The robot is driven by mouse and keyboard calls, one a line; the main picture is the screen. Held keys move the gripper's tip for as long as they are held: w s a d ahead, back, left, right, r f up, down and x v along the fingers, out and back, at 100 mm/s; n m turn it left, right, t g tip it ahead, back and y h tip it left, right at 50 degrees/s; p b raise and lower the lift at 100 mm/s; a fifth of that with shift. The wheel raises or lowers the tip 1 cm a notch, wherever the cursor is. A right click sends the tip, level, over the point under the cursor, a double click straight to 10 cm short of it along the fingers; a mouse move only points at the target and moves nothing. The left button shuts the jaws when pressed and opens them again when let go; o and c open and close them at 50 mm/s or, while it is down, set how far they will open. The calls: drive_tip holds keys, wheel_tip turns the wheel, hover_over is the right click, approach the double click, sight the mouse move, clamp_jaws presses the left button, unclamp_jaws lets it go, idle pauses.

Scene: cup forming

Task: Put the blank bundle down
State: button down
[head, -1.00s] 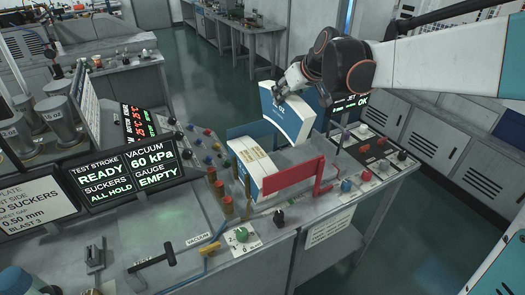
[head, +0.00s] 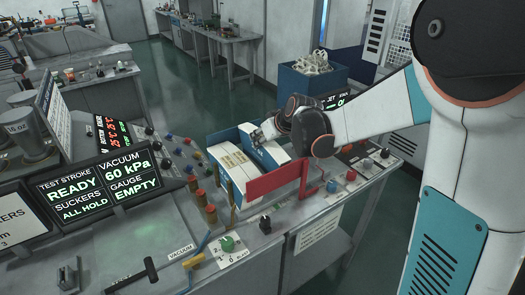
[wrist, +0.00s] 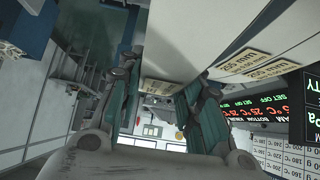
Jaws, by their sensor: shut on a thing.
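The blank bundle (head: 266,152), a white and blue curved stack, is at the blue-sided holder (head: 222,136) on the bench in the head view. My gripper (head: 262,135) is shut on its upper part. Another white stack (head: 232,162) with a printed label lies just left of it in the holder. Whether the held bundle touches the holder floor is hidden. In the wrist view a large pale surface (wrist: 195,30) with labels fills the top, close to my fingers (wrist: 157,95).
A red bar (head: 277,182) stands along the holder's front. Posts (head: 210,198) and a control panel with knobs (head: 345,178) flank it. Lit displays (head: 100,185) stand at left. A blue bin (head: 312,85) with white scraps is behind my arm.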

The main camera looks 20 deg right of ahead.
drive_tip(key=shift+f+b, duration=0.5)
drive_tip(key=shift+f, duration=1.7)
drive_tip(key=c, duration=1.1)
unclamp_jaws()
drive_tip(key=shift+s+r, duration=0.1)
drive_tip(key=p+v, duration=0.2)
drive_tip(key=v, duration=0.8)
drive_tip(key=shift+s+r, duration=0.1)
drive_tip(key=shift+r, duration=0.05)
drive_tip(key=shift+p+v, duration=0.3)
drive_tip(key=shift+v, duration=0.5)
